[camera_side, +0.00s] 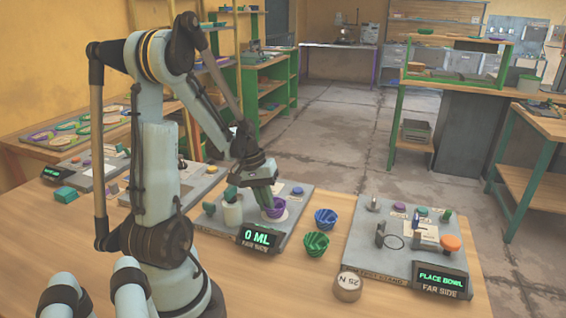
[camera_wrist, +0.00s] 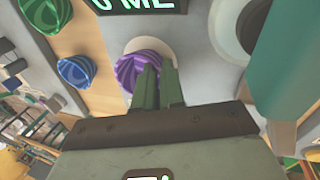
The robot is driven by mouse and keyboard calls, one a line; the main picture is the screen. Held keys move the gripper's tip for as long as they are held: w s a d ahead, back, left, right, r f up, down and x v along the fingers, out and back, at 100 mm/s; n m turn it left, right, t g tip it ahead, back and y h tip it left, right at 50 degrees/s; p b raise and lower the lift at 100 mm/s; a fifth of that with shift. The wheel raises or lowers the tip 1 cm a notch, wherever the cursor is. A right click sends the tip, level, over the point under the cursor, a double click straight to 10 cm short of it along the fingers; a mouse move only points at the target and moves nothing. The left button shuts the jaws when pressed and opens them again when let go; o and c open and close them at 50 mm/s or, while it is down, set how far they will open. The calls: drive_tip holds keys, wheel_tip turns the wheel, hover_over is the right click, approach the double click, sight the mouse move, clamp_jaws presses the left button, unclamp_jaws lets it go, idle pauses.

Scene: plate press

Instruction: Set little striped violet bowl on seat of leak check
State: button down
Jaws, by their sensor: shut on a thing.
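The little striped violet bowl (camera_side: 276,209) is at the grey station with the "0 ML" display, over a pale round pad. In the wrist view the violet bowl (camera_wrist: 130,70) shows its swirled stripes, with the pale pad (camera_wrist: 160,47) beside it. My gripper (camera_side: 264,198) reaches down from above and is shut on the bowl's rim; its green fingers (camera_wrist: 158,88) cover part of the bowl. I cannot read which station is named leak check.
A blue bowl (camera_side: 325,218) and a green bowl (camera_side: 316,244) stand between the two stations. A white cylinder (camera_side: 232,211) stands left of the violet bowl. A round "75 N" weight (camera_side: 347,287) lies near the front. An orange knob (camera_side: 451,243) sits on the right station.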

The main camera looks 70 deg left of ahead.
drive_tip(key=c, duration=1.1)
unclamp_jaws()
drive_tip(key=shift+c, duration=0.2)
drive_tip(key=v, duration=1.2)
drive_tip(key=w+d+m+t, duration=0.1)
drive_tip(key=w+d+m, duration=0.1)
drive_tip(key=d, duration=0.6)
drive_tip(key=w+d+m+t+y, duration=0.1)
drive_tip(key=w+d+m+t, duration=0.1)
drive_tip(key=d+m, duration=0.3)
drive_tip(key=w+d+m+t, duration=0.1)
drive_tip(key=w+d+m, duration=0.1)
drive_tip(key=d, duration=0.9)
drive_tip(key=shift+w+f+m+t+y, duration=0.3)
drive_tip(key=shift+f+m+t+y, duration=0.1)
drive_tip(key=shift+m, duration=0.4)
